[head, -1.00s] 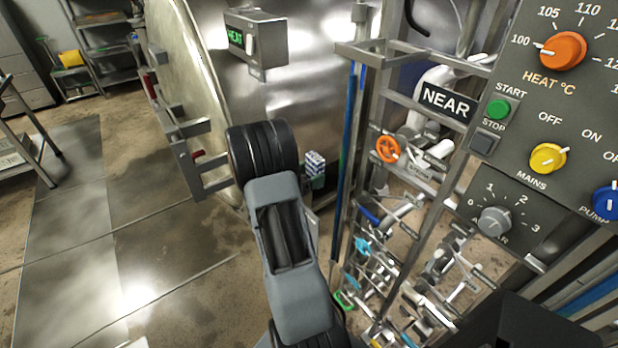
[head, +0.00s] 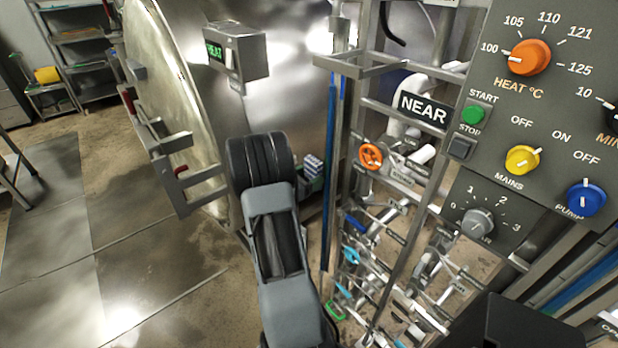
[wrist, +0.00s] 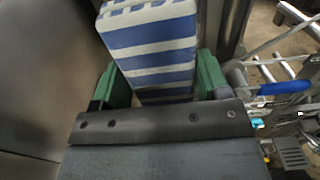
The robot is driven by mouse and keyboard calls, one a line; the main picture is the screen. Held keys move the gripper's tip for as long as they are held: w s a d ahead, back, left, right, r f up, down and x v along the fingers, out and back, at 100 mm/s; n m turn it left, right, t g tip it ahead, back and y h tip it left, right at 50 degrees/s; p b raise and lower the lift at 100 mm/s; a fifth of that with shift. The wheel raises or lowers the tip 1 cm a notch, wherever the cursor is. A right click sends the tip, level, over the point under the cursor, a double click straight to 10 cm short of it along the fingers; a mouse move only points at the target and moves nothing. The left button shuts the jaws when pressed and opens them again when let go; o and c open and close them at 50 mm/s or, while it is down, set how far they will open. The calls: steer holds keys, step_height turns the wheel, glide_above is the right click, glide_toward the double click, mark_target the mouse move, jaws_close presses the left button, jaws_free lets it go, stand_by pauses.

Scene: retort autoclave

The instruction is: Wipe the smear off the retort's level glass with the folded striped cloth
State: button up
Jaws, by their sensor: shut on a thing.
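The folded striped cloth (wrist: 150,45), blue and white, is a thick block held between the green fingers of my gripper (wrist: 160,88) in the wrist view. In the head view the cloth (head: 313,165) shows small at the end of my arm, just left of a tall narrow blue upright (head: 329,165) on the retort's pipe frame. This upright may be the level glass, but I cannot tell for certain. No smear can be made out. Whether the cloth touches the upright is not clear; part of my gripper is hidden behind my arm.
The retort's round steel door (head: 180,80) and heat display box (head: 237,52) are behind and left of my arm. A pipe frame with an orange handwheel (head: 370,157) and several valves stands right. The control panel (head: 530,110) fills the upper right. Floor at left is clear.

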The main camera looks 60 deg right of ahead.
mark_target(310, 169)
steer(key=shift+x, duration=0.95)
stand_by(0.6)
steer(key=shift+s+a+b, duration=0.15)
steer(key=shift+s+a, duration=0.1)
steer(key=shift+s, duration=0.35)
steer(key=shift+s+a+b, duration=0.1)
steer(key=shift+s+a, duration=0.15)
steer(key=shift+s, duration=0.4)
steer(key=shift+s+a+b, duration=0.15)
steer(key=shift+s+a, duration=0.1)
steer(key=shift+s, duration=0.35)
steer(key=shift+s+d, duration=0.1)
steer(key=shift+d, duration=0.05)
steer(key=shift+w+d+r+b, duration=0.1)
steer(key=shift+w+d+b, duration=0.2)
steer(key=shift+w, duration=0.6)
steer(key=shift+w+d+b, duration=0.15)
steer(key=shift+w+d, duration=0.25)
steer(key=shift+w, duration=0.55)
steer(key=shift+r+p, duration=0.9)
steer(key=shift+r, duration=0.45)
steer(key=shift+s+a+f+b, duration=0.1)
steer(key=shift+s+a+b, duration=0.2)
steer(key=shift+s, duration=0.65)
steer(key=shift+s+a+f+b, duration=0.1)
steer(key=shift+s+a, duration=0.3)
steer(key=shift+s, duration=0.5)
